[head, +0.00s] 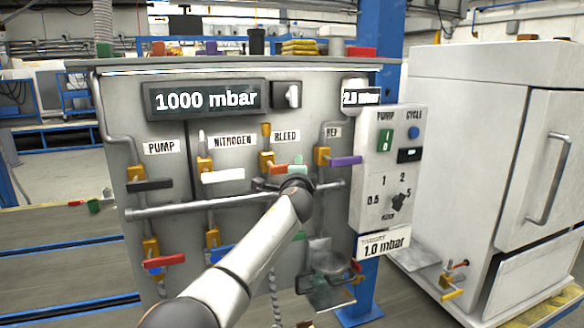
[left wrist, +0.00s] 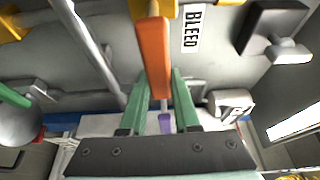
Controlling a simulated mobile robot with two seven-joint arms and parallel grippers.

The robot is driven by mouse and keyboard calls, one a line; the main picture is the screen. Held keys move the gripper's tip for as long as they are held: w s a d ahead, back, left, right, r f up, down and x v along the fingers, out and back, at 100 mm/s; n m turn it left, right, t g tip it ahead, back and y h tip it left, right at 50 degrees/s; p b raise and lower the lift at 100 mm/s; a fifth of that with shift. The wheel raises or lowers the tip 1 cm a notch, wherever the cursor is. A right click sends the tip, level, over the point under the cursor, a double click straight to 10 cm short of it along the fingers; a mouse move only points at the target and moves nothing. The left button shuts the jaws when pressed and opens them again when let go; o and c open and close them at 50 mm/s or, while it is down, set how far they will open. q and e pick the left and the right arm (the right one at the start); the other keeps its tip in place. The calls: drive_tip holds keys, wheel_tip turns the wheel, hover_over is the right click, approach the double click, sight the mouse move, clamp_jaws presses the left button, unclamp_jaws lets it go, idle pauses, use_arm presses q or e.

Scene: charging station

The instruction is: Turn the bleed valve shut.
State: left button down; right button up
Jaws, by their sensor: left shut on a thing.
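The bleed valve is a brass body (head: 266,160) under the BLEED label (head: 286,136) on the grey panel. Its orange handle (head: 279,169) lies roughly level and points right from the body. In the left wrist view the handle (left wrist: 153,60) reaches from the brass body (left wrist: 152,8) toward my gripper. My left gripper (head: 298,164) is at the handle's free end; in the wrist view its green fingers (left wrist: 160,95) stand on both sides of that end, shut on it. My arm hides part of the panel below. My right gripper is not in view.
Neighbouring valves have a white handle (head: 222,176), a black handle (head: 150,184) and a purple handle (head: 346,161). A horizontal rail (head: 165,210) crosses below them. A display (head: 205,100) reads 1000 mbar. A control box (head: 385,165) and a white oven (head: 480,130) stand right.

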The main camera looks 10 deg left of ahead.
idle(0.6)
use_arm(q)
drive_tip(key=c, duration=0.6)
unclamp_jaws()
drive_tip(key=shift+c, duration=0.2)
drive_tip(key=shift+d, duration=0.1)
drive_tip(key=s, duration=1.2)
drive_tip(key=shift+s+d, duration=0.2)
